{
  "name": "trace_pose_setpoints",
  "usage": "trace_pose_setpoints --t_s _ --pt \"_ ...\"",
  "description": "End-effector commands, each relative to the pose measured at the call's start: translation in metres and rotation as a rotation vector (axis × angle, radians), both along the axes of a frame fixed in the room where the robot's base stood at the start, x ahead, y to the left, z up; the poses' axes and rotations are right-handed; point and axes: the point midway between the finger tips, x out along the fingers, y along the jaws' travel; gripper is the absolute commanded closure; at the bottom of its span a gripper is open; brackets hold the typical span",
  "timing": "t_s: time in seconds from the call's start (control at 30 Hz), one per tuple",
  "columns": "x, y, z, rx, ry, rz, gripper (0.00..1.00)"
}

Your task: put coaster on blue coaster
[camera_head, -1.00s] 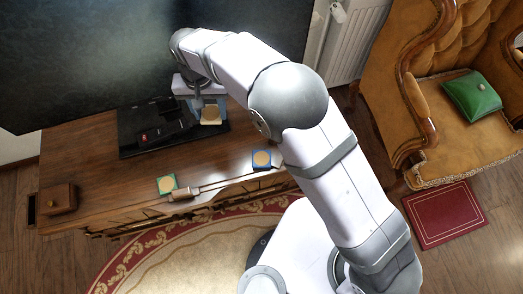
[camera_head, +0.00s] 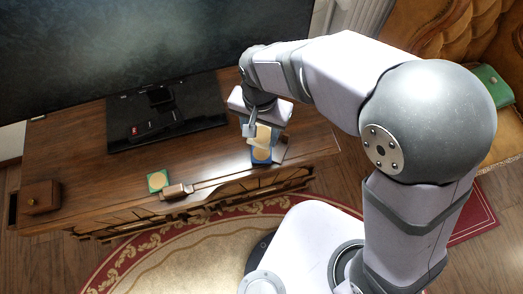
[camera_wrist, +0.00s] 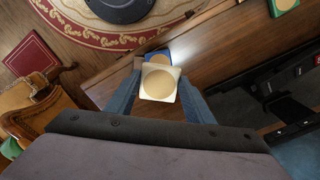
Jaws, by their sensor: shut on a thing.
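My gripper (camera_head: 262,128) is shut on a cream coaster with a round tan centre (camera_head: 264,136), which also shows between the fingers in the wrist view (camera_wrist: 158,82). The blue coaster (camera_head: 261,156) lies on the wooden cabinet top near its front edge, and the held coaster overlaps it in the head view. In the wrist view the blue coaster (camera_wrist: 158,56) shows just beyond the held coaster, partly hidden by it. The held coaster appears above the blue one; the exact gap cannot be told.
A green coaster (camera_head: 158,181) lies to the left on the cabinet (camera_head: 110,165). A long tool with a wooden handle (camera_head: 176,191) lies along the front edge. A television stands behind on a black base (camera_head: 195,105). A small wooden box (camera_head: 41,196) is at the far left.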

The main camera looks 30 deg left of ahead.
Motion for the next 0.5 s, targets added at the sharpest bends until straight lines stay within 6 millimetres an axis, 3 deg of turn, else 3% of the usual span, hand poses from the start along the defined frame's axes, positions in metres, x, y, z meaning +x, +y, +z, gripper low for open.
trace_pose_setpoints --t_s 0.27,0.5 --pt "0.0 -0.001 -0.007 -0.002 0.001 -0.026 0.74" --pt "-0.001 -0.001 -0.043 -0.004 0.002 -0.026 0.74"
